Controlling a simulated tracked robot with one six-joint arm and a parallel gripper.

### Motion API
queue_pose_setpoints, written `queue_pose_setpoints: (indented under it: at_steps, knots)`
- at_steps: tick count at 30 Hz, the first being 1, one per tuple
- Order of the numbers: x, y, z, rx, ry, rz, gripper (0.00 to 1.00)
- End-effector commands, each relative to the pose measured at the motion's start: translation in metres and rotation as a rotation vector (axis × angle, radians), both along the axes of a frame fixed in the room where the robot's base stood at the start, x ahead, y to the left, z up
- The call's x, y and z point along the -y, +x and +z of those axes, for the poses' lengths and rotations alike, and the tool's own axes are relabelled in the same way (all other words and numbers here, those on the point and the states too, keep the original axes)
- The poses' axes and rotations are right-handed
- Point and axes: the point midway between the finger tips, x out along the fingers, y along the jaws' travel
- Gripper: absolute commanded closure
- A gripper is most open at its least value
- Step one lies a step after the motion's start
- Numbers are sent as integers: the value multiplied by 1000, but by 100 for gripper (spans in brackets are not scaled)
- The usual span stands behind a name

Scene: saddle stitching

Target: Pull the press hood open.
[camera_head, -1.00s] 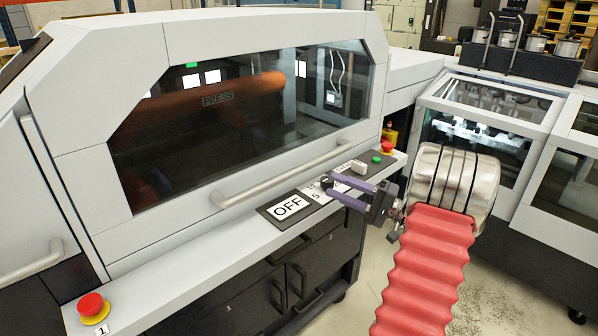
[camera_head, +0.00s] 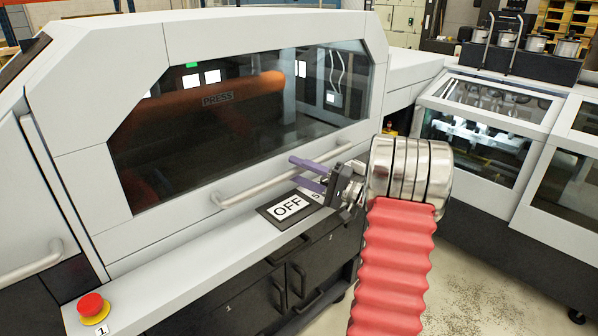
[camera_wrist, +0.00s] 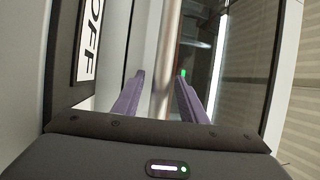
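The press hood (camera_head: 105,120) is a large light-grey cover with a dark window marked PRESS, and it is down. Its long metal handle (camera_head: 250,188) runs along the lower front edge. My gripper (camera_head: 294,170) has two purple fingers and is at the right half of the handle. In the wrist view the handle bar (camera_wrist: 168,50) runs lengthwise between the two spread fingers, with a gap visible on the left. Whether the bar is deep between the fingertips or just beyond them is hard to tell.
Below the hood is a ledge with a black OFF panel (camera_head: 288,207), partly hidden by my gripper. A red stop button (camera_head: 92,304) sits at the ledge's left end. Another glazed machine (camera_head: 490,130) stands at right, with open floor in front.

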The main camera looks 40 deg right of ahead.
Motion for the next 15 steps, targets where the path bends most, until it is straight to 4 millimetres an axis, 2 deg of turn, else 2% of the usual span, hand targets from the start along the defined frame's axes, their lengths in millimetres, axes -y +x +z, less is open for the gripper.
queue_pose_setpoints:
  at_steps: [7, 15]
  knots:
    - [0, 0, 0, 0, 0, 0, 62]
    - [0, 0, 0, 0, 1, 0, 81]
